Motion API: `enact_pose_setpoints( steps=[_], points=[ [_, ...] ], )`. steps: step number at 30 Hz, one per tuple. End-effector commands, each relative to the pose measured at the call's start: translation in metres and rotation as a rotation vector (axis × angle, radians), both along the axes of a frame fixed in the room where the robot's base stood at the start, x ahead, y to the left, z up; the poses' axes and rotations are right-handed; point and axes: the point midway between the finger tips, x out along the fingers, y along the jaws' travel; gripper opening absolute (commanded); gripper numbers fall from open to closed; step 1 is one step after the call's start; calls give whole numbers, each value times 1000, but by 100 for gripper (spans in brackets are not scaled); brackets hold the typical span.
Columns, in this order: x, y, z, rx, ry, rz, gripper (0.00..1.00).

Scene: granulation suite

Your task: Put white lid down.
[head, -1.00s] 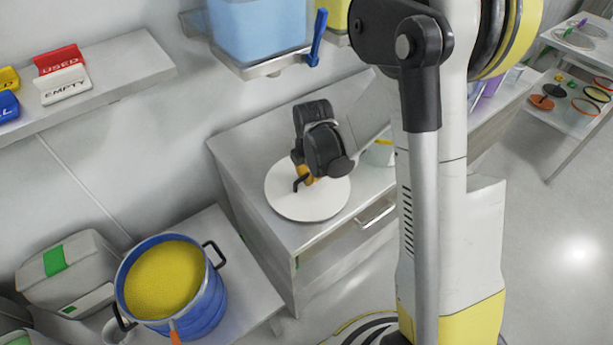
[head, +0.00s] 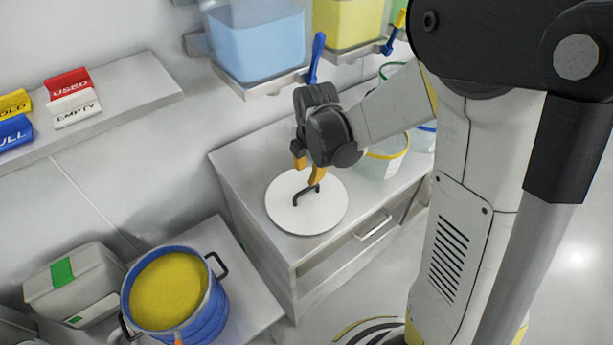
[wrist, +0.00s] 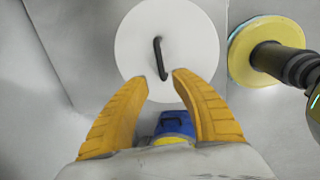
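The white lid (head: 285,215) is a round disc with a dark bar handle (head: 305,195). It lies flat on the grey cabinet top, near its left end. My gripper (head: 308,180) is above the lid, with its orange fingers apart and the handle free of them. In the wrist view the lid (wrist: 190,30) is ahead of the fingertips, and the gripper (wrist: 160,82) is open and empty. Whether anything lies under the lid is hidden.
A blue pot (head: 208,315) of yellow powder stands lower left beside a grey box (head: 75,280). A yellow-rimmed clear container (head: 385,165) stands right of the lid. Blue (head: 255,45) and yellow (head: 347,22) bins hang above. A sign shelf (head: 130,85) is at upper left.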

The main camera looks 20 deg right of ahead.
Motion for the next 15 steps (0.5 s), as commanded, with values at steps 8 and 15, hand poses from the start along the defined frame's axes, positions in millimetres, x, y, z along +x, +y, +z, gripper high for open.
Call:
enact_pose_setpoints(
  steps=[8,15],
  points=[
    [-15,0,38,33,-35,-143,31],
    [-70,0,110,231,-175,-758,31]
  ],
)
